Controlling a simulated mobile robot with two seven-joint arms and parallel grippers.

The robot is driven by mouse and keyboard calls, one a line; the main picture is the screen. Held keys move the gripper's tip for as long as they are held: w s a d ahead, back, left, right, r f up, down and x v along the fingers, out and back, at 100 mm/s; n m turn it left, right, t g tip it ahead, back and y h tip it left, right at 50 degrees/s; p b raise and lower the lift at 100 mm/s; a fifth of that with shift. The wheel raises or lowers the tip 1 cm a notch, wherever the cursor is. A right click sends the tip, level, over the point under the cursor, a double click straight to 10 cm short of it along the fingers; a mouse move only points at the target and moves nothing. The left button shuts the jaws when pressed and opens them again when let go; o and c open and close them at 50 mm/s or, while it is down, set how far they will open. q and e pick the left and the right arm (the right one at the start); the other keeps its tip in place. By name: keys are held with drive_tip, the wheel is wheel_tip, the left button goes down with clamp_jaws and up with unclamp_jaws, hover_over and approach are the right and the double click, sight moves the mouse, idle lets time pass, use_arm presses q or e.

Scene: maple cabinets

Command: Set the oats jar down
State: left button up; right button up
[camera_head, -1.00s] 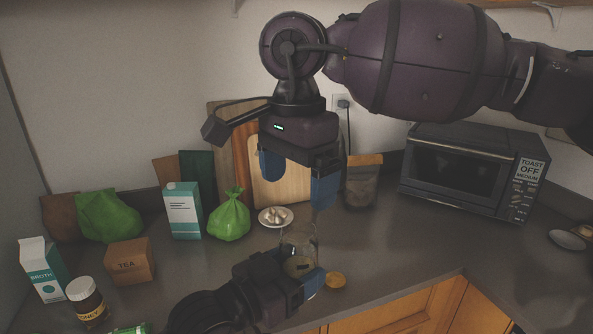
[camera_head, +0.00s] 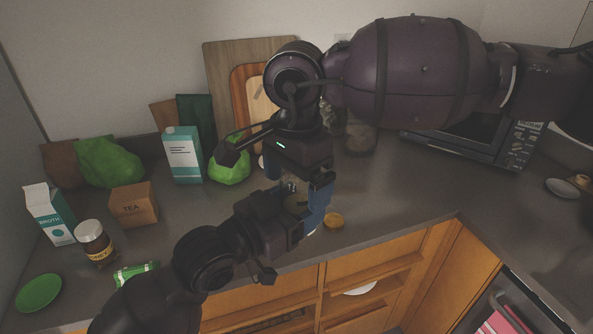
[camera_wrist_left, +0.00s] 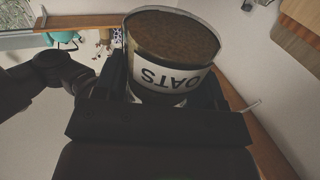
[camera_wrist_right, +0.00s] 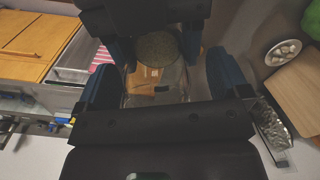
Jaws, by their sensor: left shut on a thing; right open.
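The oats jar is a clear glass jar of brown oats with a white "OATS" label, large in the left wrist view (camera_wrist_left: 170,78). My left gripper (camera_head: 302,212) is shut around it near the counter's front edge. In the head view the jar (camera_head: 297,201) is mostly hidden by both grippers. My right gripper (camera_head: 300,182) is open and points down over the jar, its blue fingers apart. In the right wrist view the jar (camera_wrist_right: 158,47) shows beyond the open right fingers. I cannot tell whether its base touches the counter.
A round yellow-brown disc (camera_head: 333,220) lies just right of the grippers. Left on the counter (camera_head: 190,225) stand a honey jar (camera_head: 94,242), tea box (camera_head: 133,204), broth carton (camera_head: 49,214) and green bag (camera_head: 230,171). A toaster oven (camera_head: 470,140) stands right. Drawers are open below.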

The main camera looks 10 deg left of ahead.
drive_tip(key=c, duration=1)
use_arm(q)
drive_tip(key=o, duration=0.6)
use_arm(e)
drive_tip(key=shift+c, duration=0.6)
use_arm(q)
drive_tip(key=o, duration=0.5)
drive_tip(key=shift+s+a, duration=0.1)
